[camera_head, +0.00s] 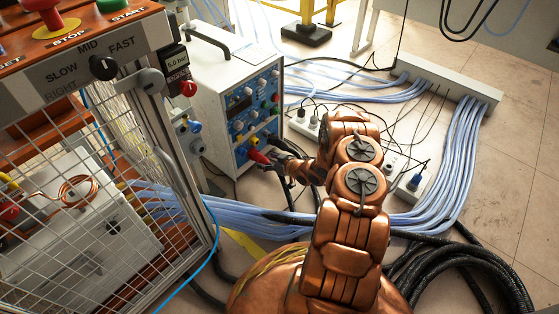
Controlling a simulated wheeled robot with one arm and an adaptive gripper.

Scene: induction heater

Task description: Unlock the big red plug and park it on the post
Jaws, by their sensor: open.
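A big red plug (258,156) sits low on the blue front panel of a white cabinet (213,92). My copper arm reaches over from the lower right, and my gripper (271,161) is at the plug's right side. Its dark fingers are open. They are small and partly hidden by my wrist, so I cannot tell whether they touch the plug. I cannot make out which thing is the post. Blue and pale round fittings (195,126) stick out at the cabinet's left side.
A wire-mesh cage (90,180) with an orange-topped control panel (75,70) stands at the left. Light-blue cables (465,150), black hoses (450,270) and power strips (410,186) lie on the floor. Bare floor shows at the right.

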